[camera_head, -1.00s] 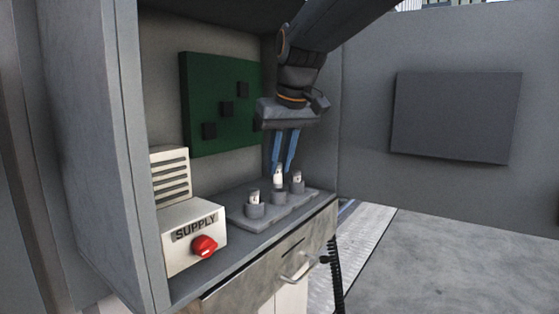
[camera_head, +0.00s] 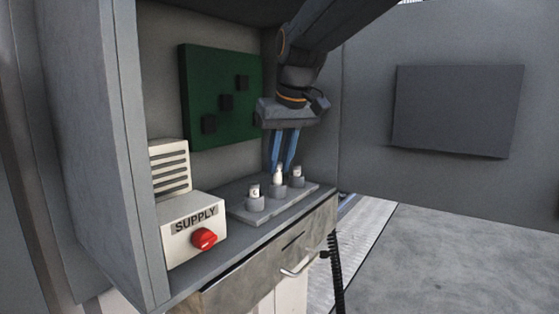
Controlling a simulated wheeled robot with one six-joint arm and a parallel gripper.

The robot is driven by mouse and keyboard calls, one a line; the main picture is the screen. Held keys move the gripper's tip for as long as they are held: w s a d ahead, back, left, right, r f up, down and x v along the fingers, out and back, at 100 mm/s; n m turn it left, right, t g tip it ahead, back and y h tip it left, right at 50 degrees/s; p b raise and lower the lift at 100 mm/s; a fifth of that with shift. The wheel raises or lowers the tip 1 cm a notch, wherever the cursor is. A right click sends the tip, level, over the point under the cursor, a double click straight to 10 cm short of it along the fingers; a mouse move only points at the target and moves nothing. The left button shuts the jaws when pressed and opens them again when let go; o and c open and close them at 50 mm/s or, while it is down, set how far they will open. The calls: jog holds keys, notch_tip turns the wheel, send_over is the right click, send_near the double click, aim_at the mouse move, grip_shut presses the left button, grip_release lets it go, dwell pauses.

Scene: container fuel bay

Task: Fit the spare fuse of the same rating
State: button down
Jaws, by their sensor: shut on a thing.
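Three white fuses stand upright in grey round holders on a grey base plate (camera_head: 262,216) on the cabinet shelf. The left fuse (camera_head: 255,190) and the right fuse (camera_head: 298,171) sit in their holders. My gripper (camera_head: 282,170) points down over the middle holder, its blue fingers shut on the middle fuse (camera_head: 278,176). That fuse stands at its holder; I cannot tell how deep it sits. The ratings are too small to read.
A white supply box (camera_head: 188,240) with a red knob (camera_head: 204,239) stands at the shelf's left. A green board (camera_head: 212,97) is on the back wall. A drawer with a handle (camera_head: 297,267) is below the shelf.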

jog(key=shift+f, duration=0.15)
jog(key=shift+f, duration=0.45)
jog(key=shift+f, duration=0.2)
jog(key=shift+f+b, duration=0.25)
jog(key=shift+b, duration=0.05)
jog(key=c, duration=1.6)
grip_release()
jog(key=shift+b+v, duration=0.65)
jog(key=shift+v, duration=3.25)
jog(key=shift+s, duration=0.1)
